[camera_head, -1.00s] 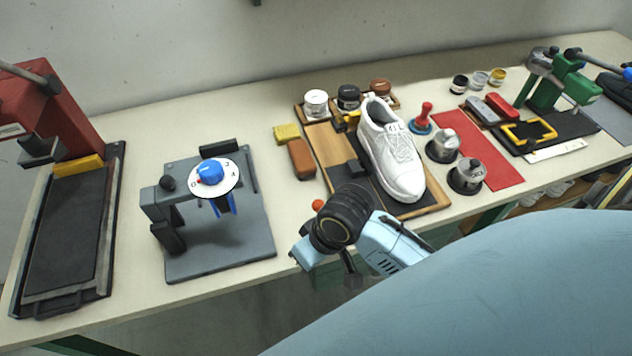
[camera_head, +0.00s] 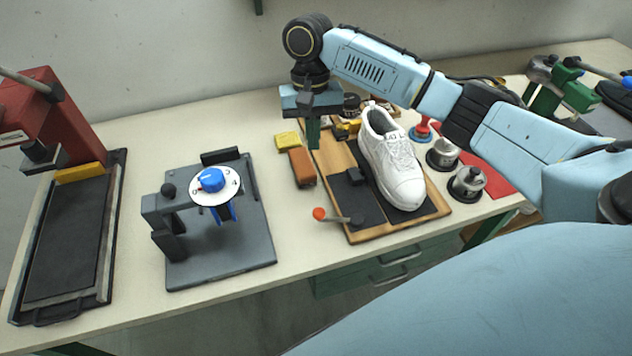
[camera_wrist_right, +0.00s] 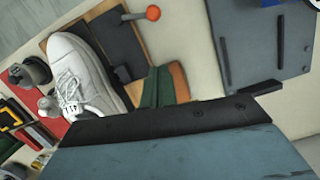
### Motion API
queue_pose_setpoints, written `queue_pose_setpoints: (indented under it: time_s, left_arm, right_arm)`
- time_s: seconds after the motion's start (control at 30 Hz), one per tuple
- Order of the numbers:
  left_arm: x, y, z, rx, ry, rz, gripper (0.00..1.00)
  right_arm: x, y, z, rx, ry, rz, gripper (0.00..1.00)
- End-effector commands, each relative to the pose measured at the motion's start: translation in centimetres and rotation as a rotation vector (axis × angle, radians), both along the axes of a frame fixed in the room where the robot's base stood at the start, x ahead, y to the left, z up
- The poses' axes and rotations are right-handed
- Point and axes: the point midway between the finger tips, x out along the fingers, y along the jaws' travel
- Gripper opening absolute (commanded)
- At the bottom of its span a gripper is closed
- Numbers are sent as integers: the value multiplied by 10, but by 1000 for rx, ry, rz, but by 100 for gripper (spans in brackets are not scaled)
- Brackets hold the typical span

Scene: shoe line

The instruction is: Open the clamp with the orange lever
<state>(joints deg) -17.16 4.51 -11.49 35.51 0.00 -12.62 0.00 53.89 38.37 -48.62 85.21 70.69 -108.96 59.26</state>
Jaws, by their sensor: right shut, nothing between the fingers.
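The clamp is a wooden board (camera_head: 403,225) with black pads and a small black block (camera_head: 355,174). Its lever (camera_head: 345,219) ends in an orange ball (camera_head: 319,213) and points left past the board's edge; it also shows in the wrist view (camera_wrist_right: 152,13). A white shoe (camera_head: 392,160) lies on the board right of the block; I cannot tell whether they touch. My right gripper (camera_head: 313,147) is shut and empty, its green fingers pointing down, farther back than the lever and apart from it. The fingers also show in the wrist view (camera_wrist_right: 159,88). My left gripper is out of view.
An orange-brown block (camera_head: 302,167) and a yellow sponge (camera_head: 287,141) lie left of the board. A grey fixture with a blue dial (camera_head: 212,179) stands farther left. Metal canisters (camera_head: 468,183) stand right of the shoe. Bare tabletop lies between fixture and board.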

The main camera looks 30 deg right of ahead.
Motion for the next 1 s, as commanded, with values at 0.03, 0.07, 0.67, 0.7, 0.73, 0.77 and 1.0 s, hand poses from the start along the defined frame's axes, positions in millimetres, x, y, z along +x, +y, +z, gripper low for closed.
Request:
queue_pose_setpoints:
  time_s: [0.03,0.07,0.67,0.7,0.73,0.77,1.0]
  left_arm:
    - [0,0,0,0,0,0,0]
    - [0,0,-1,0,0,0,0]
    - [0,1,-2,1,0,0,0]
    - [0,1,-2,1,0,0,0]
    - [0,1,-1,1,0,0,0]
    - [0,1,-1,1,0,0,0]
    - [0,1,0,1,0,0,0]
  right_arm:
    - [0,-1,-2,-1,4,-7,0]
    - [-1,-1,-4,-2,5,-7,0]
    - [-35,13,-103,-1,3,-1,0]
    - [-39,16,-105,-1,1,-1,0]
    - [-42,17,-106,-1,0,-1,0]
    - [-44,18,-107,-1,1,-2,0]
    - [-52,21,-111,-1,-1,-4,0]
